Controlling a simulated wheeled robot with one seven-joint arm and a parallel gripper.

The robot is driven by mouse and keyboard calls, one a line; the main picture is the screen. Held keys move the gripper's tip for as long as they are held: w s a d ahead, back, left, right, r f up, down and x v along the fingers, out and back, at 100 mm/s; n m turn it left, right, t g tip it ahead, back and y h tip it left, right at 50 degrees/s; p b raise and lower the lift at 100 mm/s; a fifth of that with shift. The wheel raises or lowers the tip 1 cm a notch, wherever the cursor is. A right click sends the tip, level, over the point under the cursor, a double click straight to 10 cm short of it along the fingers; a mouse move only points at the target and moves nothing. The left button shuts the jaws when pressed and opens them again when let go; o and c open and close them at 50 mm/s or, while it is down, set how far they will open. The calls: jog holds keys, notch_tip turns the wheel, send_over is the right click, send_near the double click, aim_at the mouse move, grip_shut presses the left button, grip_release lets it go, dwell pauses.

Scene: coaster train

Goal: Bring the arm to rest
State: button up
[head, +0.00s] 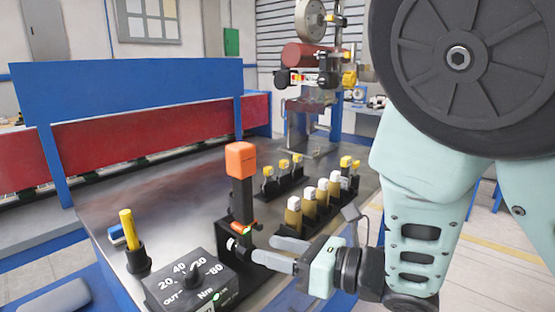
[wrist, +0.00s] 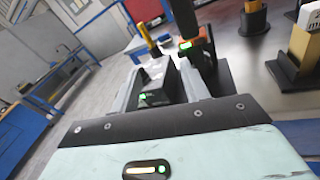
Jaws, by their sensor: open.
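My gripper (head: 263,249) is open, low over the front right of the workbench (head: 170,190). Its fingers point left, toward a black stand with an orange-topped tool (head: 241,160). No thing is clearly held between them; whether they touch the stand cannot be told. In the wrist view my gripper (wrist: 161,68) shows its two grey fingers apart, with a black box (wrist: 165,85) with a green light appearing between or beyond them. My arm comes in from the right in the head view.
A torque dial box (head: 190,285) stands at the bench's front edge, near a yellow-handled tool (head: 128,228) in a black holder. Several yellow-capped and white-capped pieces (head: 308,205) stand in rows behind my gripper. A blue and red barrier (head: 130,100) runs along the back left.

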jog(key=s+d+f+m+h+p, duration=0.1)
jog(key=d+m+h, duration=0.35)
jog(key=m, duration=0.75)
jog(key=d+f+m+h+p, duration=0.1)
jog(key=d+f+m+h, duration=0.3)
jog(key=m, duration=0.7)
jog(key=s+d+r+m+g+h, duration=0.2)
jog(key=s+m, duration=0.3)
jog(key=s+d+r+m+g+h+p, duration=0.1)
jog(key=s+r+m+g+h, duration=0.1)
jog(key=s+m, duration=0.3)
jog(key=s+d+r+m+g+h, duration=0.2)
jog(key=s+m+g, duration=0.1)
jog(key=s+m, duration=0.2)
jog(key=shift+s+d+g+p, duration=0.3)
jog(key=shift+s+d+p, duration=0.05)
jog(key=shift+s, duration=0.9)
jog(key=shift+r, duration=0.1)
